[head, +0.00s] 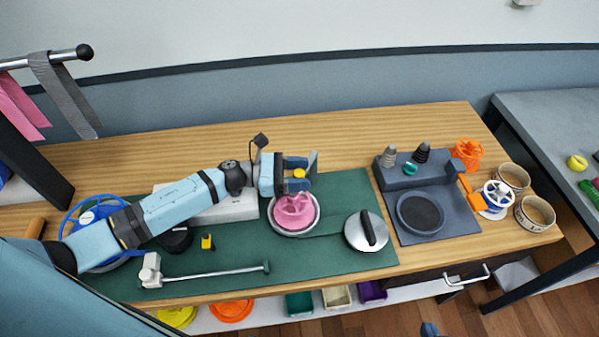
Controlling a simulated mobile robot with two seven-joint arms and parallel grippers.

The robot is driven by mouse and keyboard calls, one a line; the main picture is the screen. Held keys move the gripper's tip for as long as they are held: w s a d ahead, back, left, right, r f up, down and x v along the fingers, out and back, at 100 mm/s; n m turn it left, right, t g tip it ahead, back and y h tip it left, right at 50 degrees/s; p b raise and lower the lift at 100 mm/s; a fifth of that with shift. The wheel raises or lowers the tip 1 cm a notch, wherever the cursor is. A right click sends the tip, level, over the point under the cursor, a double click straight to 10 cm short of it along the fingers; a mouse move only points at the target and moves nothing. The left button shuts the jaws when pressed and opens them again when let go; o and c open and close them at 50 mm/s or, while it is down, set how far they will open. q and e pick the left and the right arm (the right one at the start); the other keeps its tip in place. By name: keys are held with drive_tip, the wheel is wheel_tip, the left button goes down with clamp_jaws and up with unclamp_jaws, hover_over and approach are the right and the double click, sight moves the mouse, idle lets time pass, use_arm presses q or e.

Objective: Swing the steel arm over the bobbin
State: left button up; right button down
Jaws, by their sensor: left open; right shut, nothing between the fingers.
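The steel arm (215,273) is a thin rod low over the green mat. Its left end sits in a pale block (150,270), and its dark tip points right. I cannot tell for certain which thing is the bobbin; a pink lobed piece (293,211) sits in a round pale dish (314,224) right of and beyond the tip. My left gripper (305,174) is open just beyond the pink piece, with a small yellow thing showing between its fingers. My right gripper (430,329) barely shows at the bottom edge, shut and away from the steel arm.
A grey round lid (367,231) with a black handle lies on the green mat (335,262). A black round thing (175,239) and a small yellow piece (207,242) lie behind the rod. A dark tray unit (455,220) and a blue-and-white wheel (497,194) stand at right.

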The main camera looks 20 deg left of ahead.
use_arm(q)
drive_tip(key=b+v, duration=0.4)
drive_tip(key=v, duration=0.8)
drive_tip(key=shift+s+a+f, duration=0.15)
drive_tip(key=shift+s+a, duration=0.05)
drive_tip(key=shift+a, duration=0.15)
drive_tip(key=shift+s+a, duration=0.2)
drive_tip(key=shift+a, duration=0.3)
